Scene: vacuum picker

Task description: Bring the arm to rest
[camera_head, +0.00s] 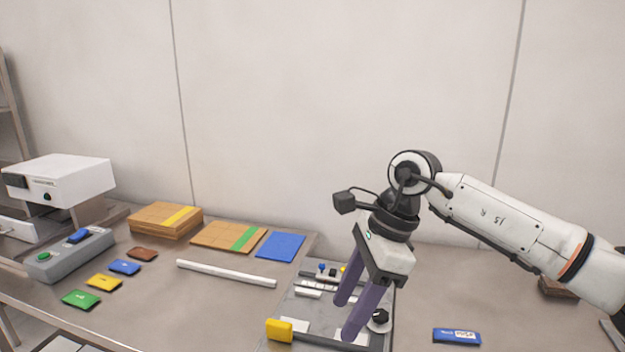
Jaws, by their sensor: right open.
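My right arm (520,225) comes in from the right, bent at the wrist. My right gripper (352,312) points down with its two purple fingers apart, empty, above a grey tray (290,283) on the table. The fingers hide part of the tray and its contents. My left gripper is not in the head view.
The table (160,300) carries a cardboard box (160,222), a flat board with a green stripe (220,235), a blue sheet (281,246), a white bar (225,273) and several coloured packets. A white machine (75,178) stands left. A blue packet (457,336) lies right of the tray.

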